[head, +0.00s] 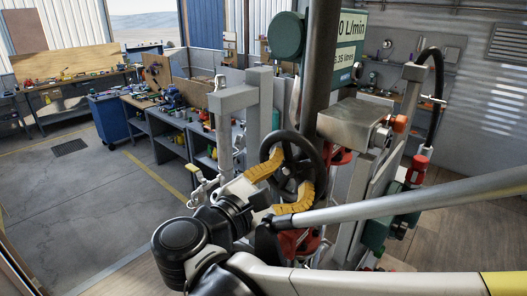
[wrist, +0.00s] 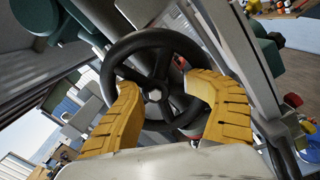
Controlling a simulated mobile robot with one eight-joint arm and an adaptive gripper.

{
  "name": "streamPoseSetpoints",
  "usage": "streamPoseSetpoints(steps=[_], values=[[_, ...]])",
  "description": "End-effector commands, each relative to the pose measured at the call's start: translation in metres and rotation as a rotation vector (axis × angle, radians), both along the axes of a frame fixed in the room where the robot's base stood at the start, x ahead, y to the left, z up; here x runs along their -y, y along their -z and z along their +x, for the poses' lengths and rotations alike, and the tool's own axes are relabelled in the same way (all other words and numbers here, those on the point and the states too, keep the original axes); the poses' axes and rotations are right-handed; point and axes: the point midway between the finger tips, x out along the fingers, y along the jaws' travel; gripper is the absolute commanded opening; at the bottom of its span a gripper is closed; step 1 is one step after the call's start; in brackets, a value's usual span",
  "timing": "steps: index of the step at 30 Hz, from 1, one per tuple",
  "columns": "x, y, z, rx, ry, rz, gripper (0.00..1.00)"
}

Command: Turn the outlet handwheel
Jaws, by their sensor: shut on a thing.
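The black handwheel (head: 291,166) has a round rim, spokes and a hub, and stands in front of a dark vertical pipe in the head view. In the wrist view the handwheel (wrist: 156,78) fills the middle, its pale hub nut showing between my fingers. My gripper (head: 279,186) has yellow ribbed fingers, one at the rim's upper left and one at its lower right. In the wrist view my gripper (wrist: 163,110) has a finger on each side of the wheel, shut on its rim. The exact contact spots are partly hidden by the fingers.
A green flow display (head: 349,40) stands above the wheel. A metal box (head: 354,122) with an orange knob (head: 399,123) sits to the right of the wheel. Grey posts (head: 232,125) stand close on the left. Workbenches (head: 165,125) line the back, with open floor at left.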

Motion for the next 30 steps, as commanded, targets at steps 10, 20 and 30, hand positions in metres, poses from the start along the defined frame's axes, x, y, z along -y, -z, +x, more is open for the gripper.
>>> streamPoseSetpoints(steps=[10,20,30], values=[[0.021,0.005,-0.013,0.0,0.035,0.0,0.36],[0.028,0.007,-0.02,0.0,0.035,0.0,0.36],[0.032,0.009,-0.024,-0.001,0.034,0.001,0.36]])
